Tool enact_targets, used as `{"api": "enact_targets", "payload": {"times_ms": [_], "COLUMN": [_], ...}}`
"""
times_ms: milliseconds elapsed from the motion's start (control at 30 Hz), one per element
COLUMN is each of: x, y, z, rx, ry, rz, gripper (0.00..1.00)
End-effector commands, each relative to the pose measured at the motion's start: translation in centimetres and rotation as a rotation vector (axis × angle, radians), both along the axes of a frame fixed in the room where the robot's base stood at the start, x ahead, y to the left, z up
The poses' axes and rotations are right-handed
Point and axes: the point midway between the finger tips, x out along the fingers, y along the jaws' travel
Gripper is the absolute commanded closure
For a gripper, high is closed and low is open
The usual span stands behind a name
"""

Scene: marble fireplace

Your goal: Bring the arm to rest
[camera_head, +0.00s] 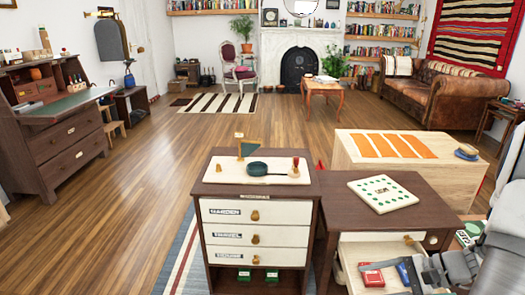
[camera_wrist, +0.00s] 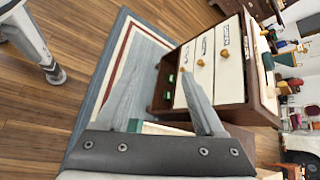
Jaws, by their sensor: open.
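My gripper (camera_wrist: 163,78) is open in the wrist view, its two grey fingers spread apart with no object visibly gripped. Beyond the fingers are a blue-grey rug (camera_wrist: 125,70) and the side-tilted drawer cabinet (camera_wrist: 228,95). A green and white item shows low between the finger bases; I cannot tell what it is. In the head view my arm (camera_head: 495,255) comes in at the lower right. My gripper is near the open drawer (camera_head: 350,250) of the brown desk there; its fingertips are hard to make out.
The open drawer holds a red item (camera_head: 372,276) and a blue item. The labelled drawer cabinet (camera_head: 255,212) stands left of the desk (camera_head: 340,212), with a tray and pan on top. A wooden chest (camera_head: 345,165) is behind. Open wood floor (camera_head: 150,170) lies to the left.

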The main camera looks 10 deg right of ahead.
Motion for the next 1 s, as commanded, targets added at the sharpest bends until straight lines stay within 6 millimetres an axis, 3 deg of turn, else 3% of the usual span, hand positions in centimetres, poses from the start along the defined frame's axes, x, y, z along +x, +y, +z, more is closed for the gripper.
{"api": "enact_targets", "payload": {"times_ms": [100, 467, 800, 1000], "x": [0.5, -0.3, -3.2, -5.8], "y": [2.8, 9.5, 14.6, 16.6], "z": [3.1, 10.9, 17.5, 20.2], "rx": [-0.132, -0.528, -0.876, -1.058], "ry": [-0.001, -0.081, -0.29, -0.445], "rz": [0.137, 0.451, 0.663, 0.763], "gripper": [0.3, 0.3, 0.3, 0.3]}}
